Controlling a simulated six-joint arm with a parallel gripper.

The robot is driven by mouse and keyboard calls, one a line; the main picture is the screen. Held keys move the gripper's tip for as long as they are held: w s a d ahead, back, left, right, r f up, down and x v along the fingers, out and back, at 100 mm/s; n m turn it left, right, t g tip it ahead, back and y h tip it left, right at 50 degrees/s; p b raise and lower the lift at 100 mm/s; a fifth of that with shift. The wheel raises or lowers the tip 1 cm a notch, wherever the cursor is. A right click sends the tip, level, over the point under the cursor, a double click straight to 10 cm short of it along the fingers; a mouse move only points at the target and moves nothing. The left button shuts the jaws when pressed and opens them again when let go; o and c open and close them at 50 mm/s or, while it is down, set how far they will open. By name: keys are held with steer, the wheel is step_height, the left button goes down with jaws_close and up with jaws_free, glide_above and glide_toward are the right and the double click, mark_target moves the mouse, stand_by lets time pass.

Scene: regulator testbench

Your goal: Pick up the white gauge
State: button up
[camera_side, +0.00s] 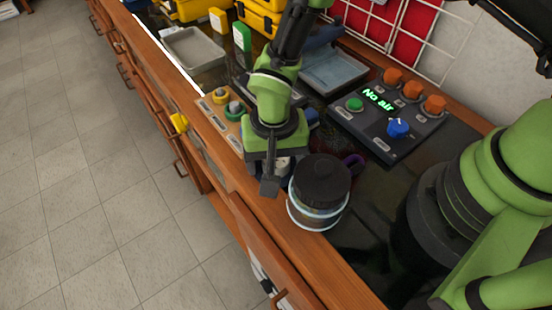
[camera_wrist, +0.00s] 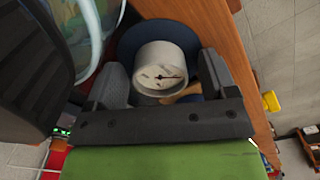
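The white gauge (camera_wrist: 165,68), a round body with a white dial and dark needle, faces up in the wrist view. It sits over a dark blue round thing (camera_wrist: 132,42). My gripper (camera_wrist: 161,76) is open, with one finger on each side of the gauge. Small gaps seem to remain, but contact cannot be told for sure. In the side view my gripper (camera_side: 277,172) points down at the bench's front edge, and only a pale bit of the gauge (camera_side: 284,165) shows behind a finger.
A clear jar with a black lid (camera_side: 321,180) stands close right of my gripper. A control box (camera_side: 386,115) with orange knobs and a "No air" display is behind. A panel with yellow and green knobs (camera_side: 222,103) lies left. The wooden bench edge (camera_side: 275,222) is close in front.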

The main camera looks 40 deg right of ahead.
steer(key=c, duration=0.9)
steer(key=shift+r, duration=0.1)
step_height(320, 180, up, 20)
stand_by(0.5)
